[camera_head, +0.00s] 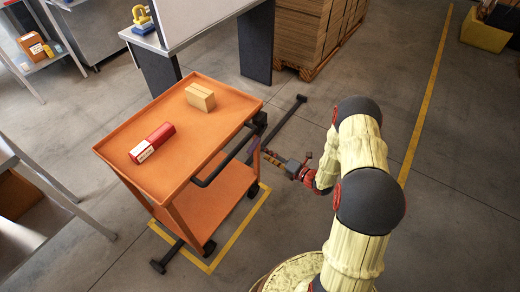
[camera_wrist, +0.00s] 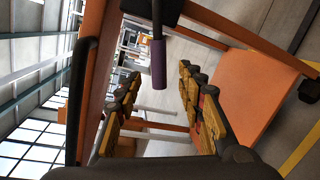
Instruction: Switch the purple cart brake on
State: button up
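The cart (camera_head: 215,135) is orange, with an upper tray and a lower shelf. Its brake lever shows in the wrist view as a dark rod with a purple grip (camera_wrist: 158,62), below a black block in that picture. In the head view a small purple bit (camera_head: 254,146) shows by the cart's right side. My gripper (camera_head: 270,157) is beside that side, below tray height. In the wrist view my gripper (camera_wrist: 155,88) has its two yellow-and-black fingers spread apart. The purple grip lies between or just beyond the fingertips; I cannot tell whether they touch it.
A red box (camera_head: 152,143) and a cardboard box (camera_head: 200,97) lie on the cart's tray. A black handle bar (camera_head: 222,165) runs along its right side. Yellow floor lines (camera_head: 238,232) frame the cart. A table with dark legs stands behind.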

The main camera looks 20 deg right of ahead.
jog(key=shift+v, duration=1.65)
